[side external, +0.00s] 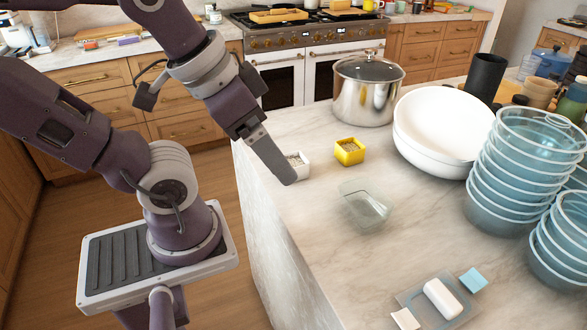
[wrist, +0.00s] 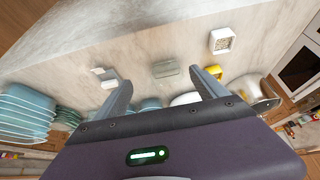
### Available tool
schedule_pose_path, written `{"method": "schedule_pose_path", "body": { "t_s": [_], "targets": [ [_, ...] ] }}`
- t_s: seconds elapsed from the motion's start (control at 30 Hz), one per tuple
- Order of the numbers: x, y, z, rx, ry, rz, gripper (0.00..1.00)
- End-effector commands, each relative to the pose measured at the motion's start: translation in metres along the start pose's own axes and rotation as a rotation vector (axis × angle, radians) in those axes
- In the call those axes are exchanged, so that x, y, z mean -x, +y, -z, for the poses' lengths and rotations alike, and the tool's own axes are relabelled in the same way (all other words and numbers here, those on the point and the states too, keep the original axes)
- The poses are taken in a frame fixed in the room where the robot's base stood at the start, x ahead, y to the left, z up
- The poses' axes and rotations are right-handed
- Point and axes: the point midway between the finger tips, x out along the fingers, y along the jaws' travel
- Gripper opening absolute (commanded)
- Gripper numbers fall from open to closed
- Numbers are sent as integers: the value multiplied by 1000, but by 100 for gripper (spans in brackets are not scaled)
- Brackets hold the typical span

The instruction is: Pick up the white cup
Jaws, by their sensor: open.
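The white cup (side external: 301,162) is a small square cup with pale contents, near the island's left edge and partly hidden behind my gripper in the side view. It also shows in the wrist view (wrist: 222,40), upright, right of and beyond the right finger. My gripper (side external: 288,181) is tilted down over the counter edge, in front of the cup in the side view. In the wrist view its two fingers (wrist: 160,80) are spread wide with nothing held between them.
A yellow square cup (side external: 350,151) stands right of the white cup. A clear glass dish (side external: 365,205) lies nearer. A steel pot (side external: 366,92), large white bowls (side external: 440,130) and stacked blue bowls (side external: 510,180) stand behind and right. A grey tray (side external: 455,320) lies in front. The counter's left front is clear.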

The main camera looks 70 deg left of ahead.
Motion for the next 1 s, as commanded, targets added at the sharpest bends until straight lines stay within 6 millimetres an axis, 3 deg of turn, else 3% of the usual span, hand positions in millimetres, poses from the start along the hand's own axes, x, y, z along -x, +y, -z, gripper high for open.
{"method": "schedule_pose_path", "body": {
  "t_s": [0.17, 0.3, 0.5, 0.63, 0.8, 1.0],
  "targets": [
    [-33, -27, -7, -221, -276, 112, 82],
    [-74, -68, -9, -582, -623, 262, 82],
    [-140, -116, 9, -1154, -1040, 452, 82],
    [-183, -130, 22, -1459, -1204, 537, 82],
    [-207, -135, 28, -1615, -1272, 578, 82],
    [-218, -158, 24, -1624, -1280, 580, 82]
  ]
}}
